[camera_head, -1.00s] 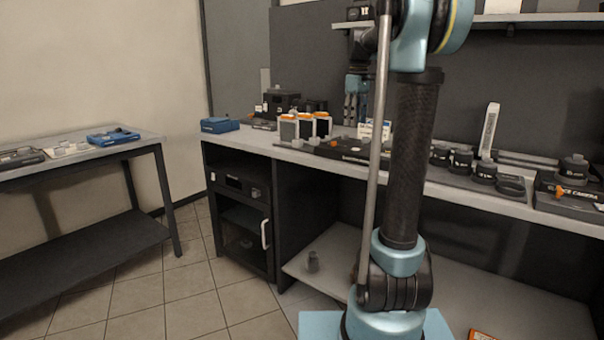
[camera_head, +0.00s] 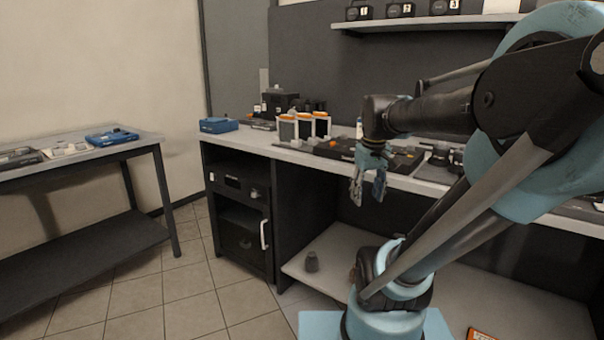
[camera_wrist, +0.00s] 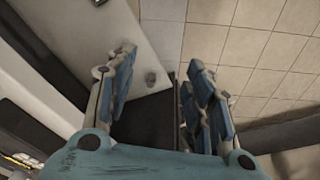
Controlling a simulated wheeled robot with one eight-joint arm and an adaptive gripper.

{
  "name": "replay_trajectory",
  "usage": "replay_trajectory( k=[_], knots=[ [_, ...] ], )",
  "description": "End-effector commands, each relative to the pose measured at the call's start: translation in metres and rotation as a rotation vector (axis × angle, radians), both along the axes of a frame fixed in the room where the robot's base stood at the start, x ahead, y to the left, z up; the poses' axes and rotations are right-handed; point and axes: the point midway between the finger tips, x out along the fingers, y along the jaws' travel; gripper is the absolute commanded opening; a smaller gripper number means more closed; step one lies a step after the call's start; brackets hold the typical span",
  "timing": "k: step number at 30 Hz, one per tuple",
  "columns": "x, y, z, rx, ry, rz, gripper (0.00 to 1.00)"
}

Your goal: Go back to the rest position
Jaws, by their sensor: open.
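My gripper (camera_head: 368,188) hangs in front of the long workbench's front edge in the head view, fingers pointing down. In the wrist view my gripper (camera_wrist: 158,95) shows its two blue-padded fingers spread apart with nothing between them. Below it the wrist view shows tiled floor, the pale lower shelf and a dark surface. The arm is folded back, its elbow high at the right of the head view.
The workbench (camera_head: 258,143) carries several orange-topped containers, a blue box (camera_head: 219,125) and dark camera gear. A small grey object (camera_head: 312,261) stands on the lower shelf (camera_head: 335,262). A side table (camera_head: 80,157) stands left, with open tiled floor (camera_head: 165,290) between.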

Motion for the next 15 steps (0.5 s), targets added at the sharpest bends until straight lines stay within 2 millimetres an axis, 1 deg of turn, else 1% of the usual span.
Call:
replay_trajectory(
  k=[1,6,9,12,15],
  knots=[
    [-0.015,0.0,-0.015,0.003,-0.006,-0.026,0.48],
    [-0.055,0.0,-0.063,0.019,-0.026,-0.121,0.48],
    [-0.073,0.0,-0.089,0.027,-0.037,-0.169,0.48],
    [-0.087,0.0,-0.109,0.035,-0.044,-0.206,0.48],
    [-0.095,0.001,-0.121,0.039,-0.049,-0.23,0.48]
  ],
)
